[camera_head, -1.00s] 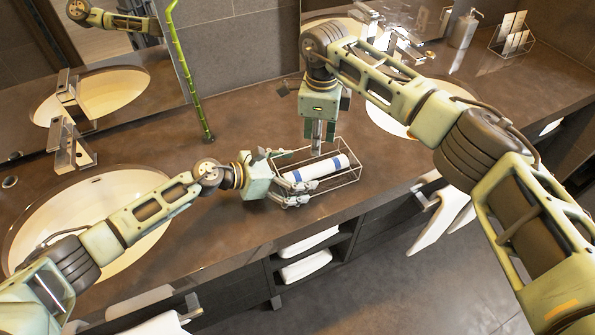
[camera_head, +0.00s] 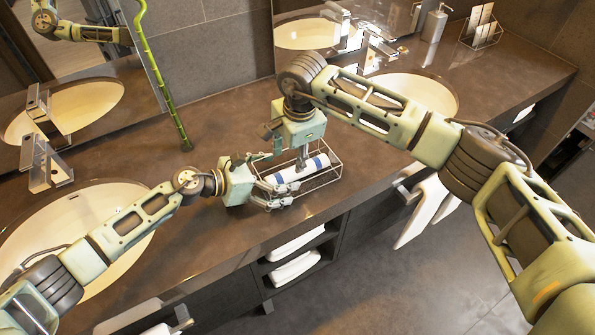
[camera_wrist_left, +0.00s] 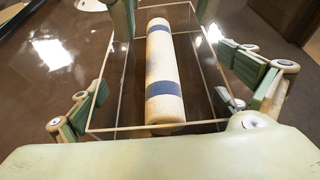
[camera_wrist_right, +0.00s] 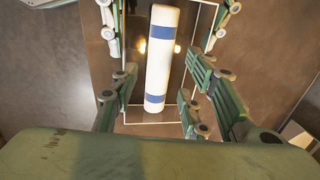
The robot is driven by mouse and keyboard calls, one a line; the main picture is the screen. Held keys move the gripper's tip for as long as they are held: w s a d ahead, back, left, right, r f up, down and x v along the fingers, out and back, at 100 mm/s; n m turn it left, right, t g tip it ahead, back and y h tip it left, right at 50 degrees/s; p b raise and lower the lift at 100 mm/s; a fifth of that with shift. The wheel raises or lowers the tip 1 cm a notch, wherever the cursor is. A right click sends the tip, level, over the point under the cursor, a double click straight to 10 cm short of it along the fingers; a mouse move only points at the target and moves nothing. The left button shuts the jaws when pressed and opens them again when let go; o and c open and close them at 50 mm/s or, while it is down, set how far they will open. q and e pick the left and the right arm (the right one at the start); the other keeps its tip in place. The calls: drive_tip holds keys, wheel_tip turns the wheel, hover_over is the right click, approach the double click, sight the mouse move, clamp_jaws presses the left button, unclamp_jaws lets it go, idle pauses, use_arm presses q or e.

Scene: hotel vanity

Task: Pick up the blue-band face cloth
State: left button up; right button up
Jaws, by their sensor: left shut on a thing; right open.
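The blue-band face cloth (camera_head: 287,177) is a white roll with two blue bands, lying in a clear, wire-edged tray (camera_head: 341,165) on the counter. It shows lengthwise in the left wrist view (camera_wrist_left: 162,65) and right wrist view (camera_wrist_right: 160,60). My left gripper (camera_head: 277,191) is at the tray's left end, its fingers on either side and shut on the tray. My right gripper (camera_head: 301,157) points down just above the roll's middle. It is open, with its fingers (camera_wrist_right: 158,92) on either side of the roll; contact cannot be told.
Sinks lie left (camera_head: 90,235) and right (camera_head: 415,92) of the tray. A green bamboo stalk (camera_head: 162,75) stands behind on the left. A soap dispenser (camera_head: 434,24) and a wire rack (camera_head: 481,33) stand far right. Folded towels (camera_head: 296,267) lie in shelves below the counter.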

sight(292, 170)
drive_tip(key=f, duration=0.5)
drive_tip(key=w+f, duration=0.1)
drive_tip(key=f, duration=0.1)
drive_tip(key=shift+a+f, duration=0.25)
drive_tip(key=shift+a, duration=0.05)
drive_tip(key=shift+c, duration=0.3)
drive_tip(key=c, duration=0.6)
drive_tip(key=shift+c, duration=0.3)
wheel_tip(292, 170, up, 10)
drive_tip(key=shift+r, duration=0.1)
